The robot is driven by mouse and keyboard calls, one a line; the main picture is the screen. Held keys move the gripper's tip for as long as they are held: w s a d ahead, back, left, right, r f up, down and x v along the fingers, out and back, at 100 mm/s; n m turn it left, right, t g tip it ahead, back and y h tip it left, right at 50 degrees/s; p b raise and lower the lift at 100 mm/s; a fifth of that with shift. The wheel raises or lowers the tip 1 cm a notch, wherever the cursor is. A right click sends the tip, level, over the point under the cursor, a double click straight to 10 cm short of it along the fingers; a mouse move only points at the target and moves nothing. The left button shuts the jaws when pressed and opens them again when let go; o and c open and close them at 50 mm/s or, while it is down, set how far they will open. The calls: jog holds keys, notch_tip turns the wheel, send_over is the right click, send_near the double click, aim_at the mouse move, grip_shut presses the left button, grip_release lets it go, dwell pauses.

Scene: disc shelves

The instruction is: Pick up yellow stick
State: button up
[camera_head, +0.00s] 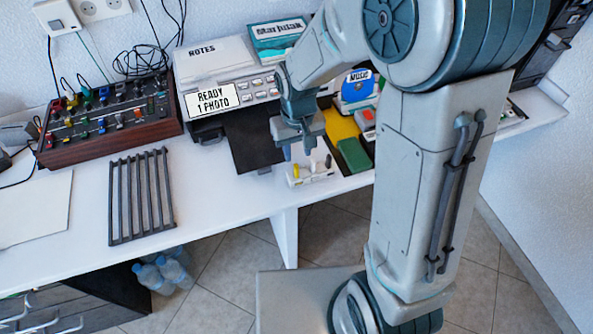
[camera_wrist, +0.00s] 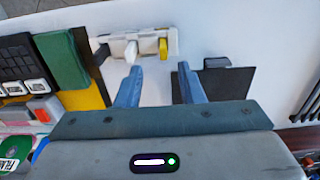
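The yellow stick (camera_head: 296,171) stands in a small white holder (camera_head: 318,173) near the table's front edge. In the wrist view the yellow stick (camera_wrist: 163,46) is at the right part of the white holder (camera_wrist: 150,33), beside white pieces. My gripper (camera_head: 298,151) is above the holder in the head view and points down. In the wrist view my gripper (camera_wrist: 159,73) is open, with a clear gap between its two blue fingers. The yellow stick lies beyond the fingertips, roughly in line with the gap. Nothing is held.
A green block (camera_head: 354,155) stands right of the holder, on a yellow sheet (camera_head: 341,124). A printer-like machine (camera_head: 228,75) with a black tray (camera_head: 250,138) is behind and left. A dark rack (camera_head: 141,196) and a wooden control box (camera_head: 109,122) lie further left.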

aim_at(296, 165)
jog(key=shift+s+a+f, duration=0.1)
jog(key=shift+s+f, duration=0.05)
jog(key=shift+f, duration=1.35)
jog(key=shift+s+a+f, duration=0.1)
jog(key=shift+f, duration=1.4)
grip_shut()
